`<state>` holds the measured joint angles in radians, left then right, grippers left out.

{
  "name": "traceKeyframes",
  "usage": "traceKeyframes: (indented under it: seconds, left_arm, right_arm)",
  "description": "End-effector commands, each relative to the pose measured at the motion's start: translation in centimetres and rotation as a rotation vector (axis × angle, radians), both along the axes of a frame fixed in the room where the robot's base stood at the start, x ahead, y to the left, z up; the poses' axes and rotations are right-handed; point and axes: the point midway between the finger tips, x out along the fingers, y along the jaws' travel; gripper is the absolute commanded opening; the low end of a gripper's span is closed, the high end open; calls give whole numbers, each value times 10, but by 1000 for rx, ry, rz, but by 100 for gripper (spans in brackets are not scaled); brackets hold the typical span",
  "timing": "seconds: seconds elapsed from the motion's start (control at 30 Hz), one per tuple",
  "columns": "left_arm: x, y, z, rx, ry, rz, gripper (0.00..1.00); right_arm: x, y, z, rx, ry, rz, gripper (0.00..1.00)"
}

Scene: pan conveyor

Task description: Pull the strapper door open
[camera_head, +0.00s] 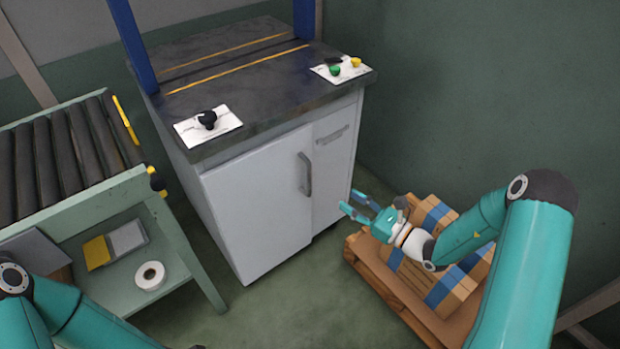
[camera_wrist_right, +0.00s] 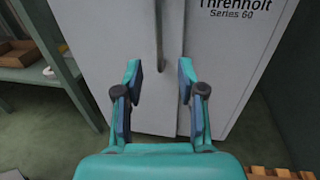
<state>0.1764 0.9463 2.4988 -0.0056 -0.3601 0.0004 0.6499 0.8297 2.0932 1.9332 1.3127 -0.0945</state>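The strapper is a white cabinet with a dark worktop and a blue frame. Its door (camera_head: 258,205) is shut, flush with the front as far as I can see. A grey vertical handle (camera_head: 305,174) sits at the door's right edge. In the right wrist view the handle (camera_wrist_right: 159,38) stands ahead, above the gap between my fingers. My right gripper (camera_head: 352,203) is open and empty, to the right of the handle and lower in the head view, apart from it. The left arm shows at the lower left; its gripper is out of view.
A pallet (camera_head: 382,290) with strapped cardboard boxes (camera_head: 437,215) stands right of the cabinet, beneath my right arm. A roller conveyor (camera_head: 62,150) stands at left, with a tape roll (camera_head: 150,275) on its lower shelf. Floor before the door is clear.

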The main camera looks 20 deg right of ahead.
Motion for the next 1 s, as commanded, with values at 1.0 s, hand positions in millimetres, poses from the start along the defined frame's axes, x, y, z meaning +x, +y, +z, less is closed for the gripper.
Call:
traceKeyframes:
  seconds: [1.0]
  left_arm:
    - [0, 0, -27, 0, 0, 0, 0]
  right_arm:
    - [126, 78, -1, 0, 2, 5, 39]
